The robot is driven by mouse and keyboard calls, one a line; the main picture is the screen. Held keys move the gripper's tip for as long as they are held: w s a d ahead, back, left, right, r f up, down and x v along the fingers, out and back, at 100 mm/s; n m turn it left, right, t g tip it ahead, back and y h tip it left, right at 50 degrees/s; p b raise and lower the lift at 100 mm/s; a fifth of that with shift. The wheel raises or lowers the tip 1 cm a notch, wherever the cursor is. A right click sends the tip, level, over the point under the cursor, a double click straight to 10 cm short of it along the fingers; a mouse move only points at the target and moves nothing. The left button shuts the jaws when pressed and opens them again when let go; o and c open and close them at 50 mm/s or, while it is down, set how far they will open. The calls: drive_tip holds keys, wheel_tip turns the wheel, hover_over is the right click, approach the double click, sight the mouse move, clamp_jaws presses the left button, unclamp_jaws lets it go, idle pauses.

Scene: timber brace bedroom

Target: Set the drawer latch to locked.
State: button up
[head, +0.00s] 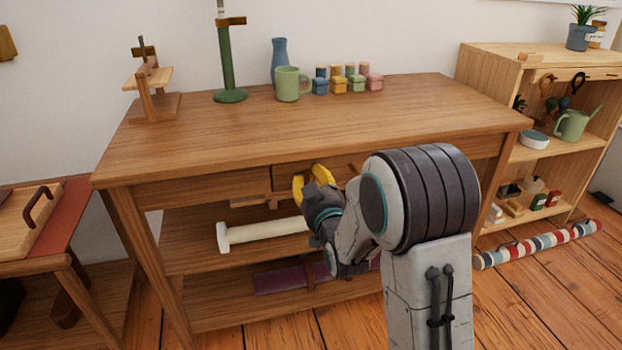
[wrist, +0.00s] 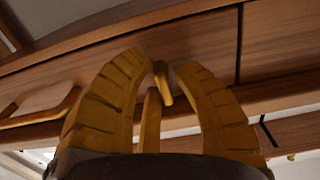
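The wooden workbench (head: 310,130) has a drawer front (head: 285,177) under its top, seen close in the wrist view (wrist: 190,50). My gripper (head: 310,180), with yellow ribbed fingers, is at this front. In the wrist view my gripper (wrist: 162,64) is open, its curved fingers apart. A small tan wooden piece (wrist: 162,85), probably the latch, shows between the fingertips; I cannot tell whether a finger touches it. A yellowish upright bar (wrist: 150,120) shows below it, partly hidden by my wrist. The latch's setting cannot be read. My gripper and arm hide part of the front in the head view.
A long wooden bar handle (wrist: 45,108) is at the left in the wrist view. A white roll (head: 265,233) lies on the shelf below. A striped roll (head: 540,244) lies on the floor at right.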

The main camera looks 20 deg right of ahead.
clamp_jaws()
drive_tip(key=shift+m, duration=0.3)
drive_tip(key=m, duration=0.3)
drive_tip(key=shift+f+m, duration=0.1)
drive_tip(key=shift+m, duration=0.3)
drive_tip(key=m, duration=0.3)
drive_tip(key=shift+a+m, duration=0.1)
drive_tip(key=shift+m, duration=0.2)
drive_tip(key=m, duration=0.5)
drive_tip(key=shift+a, duration=0.1)
drive_tip(key=shift+m, duration=2.4)
